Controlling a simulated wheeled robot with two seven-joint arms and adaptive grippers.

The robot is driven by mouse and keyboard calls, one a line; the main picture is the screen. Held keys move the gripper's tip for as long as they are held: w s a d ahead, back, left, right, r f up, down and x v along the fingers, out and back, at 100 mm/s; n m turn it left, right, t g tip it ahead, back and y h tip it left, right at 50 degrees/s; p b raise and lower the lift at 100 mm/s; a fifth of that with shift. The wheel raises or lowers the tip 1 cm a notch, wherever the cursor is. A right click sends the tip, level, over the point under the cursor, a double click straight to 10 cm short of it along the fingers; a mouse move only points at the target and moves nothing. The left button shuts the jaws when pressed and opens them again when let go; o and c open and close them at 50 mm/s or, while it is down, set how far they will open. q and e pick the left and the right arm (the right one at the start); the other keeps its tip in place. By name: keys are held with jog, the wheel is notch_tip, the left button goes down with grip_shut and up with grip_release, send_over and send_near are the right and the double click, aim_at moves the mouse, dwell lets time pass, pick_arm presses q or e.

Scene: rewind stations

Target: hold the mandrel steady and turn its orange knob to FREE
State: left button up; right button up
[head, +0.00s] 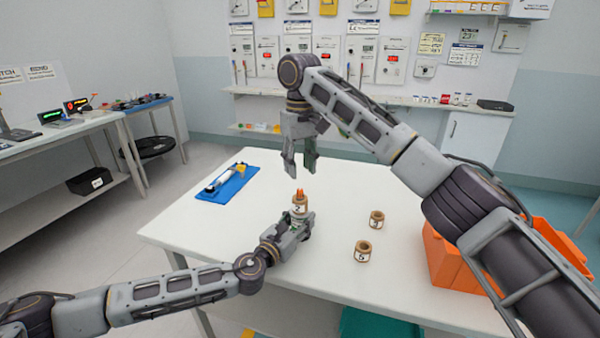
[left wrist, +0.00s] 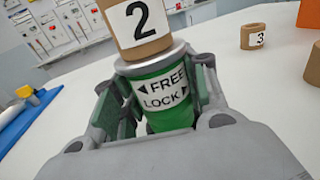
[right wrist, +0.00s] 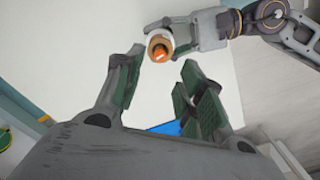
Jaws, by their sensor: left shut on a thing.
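The mandrel stands upright on the white table. Its green body (left wrist: 165,105) has a label with FREE and LOCK and arrows. A brown cardboard core marked 2 (head: 299,208) sits on it, also in the left wrist view (left wrist: 140,25). The orange knob (head: 300,193) sticks out above the core; the right wrist view shows it from above (right wrist: 160,50). My left gripper (head: 300,226) is shut around the green body, below the core. My right gripper (head: 301,172) is open and empty, pointing down above the knob, apart from it. The knob's setting cannot be read.
Two loose cores, one (head: 376,220) behind the other (head: 362,252), stand right of the mandrel. An orange crate (head: 441,262) is at the table's right, partly behind my right arm. A blue mat (head: 222,190) with a white roller lies at the left back.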

aim_at(300, 189)
jog(key=shift+r, duration=2.4)
pick_arm(q)
jog(key=o, duration=1.3)
jog(key=shift+v, duration=6)
jog(key=shift+s, duration=0.1)
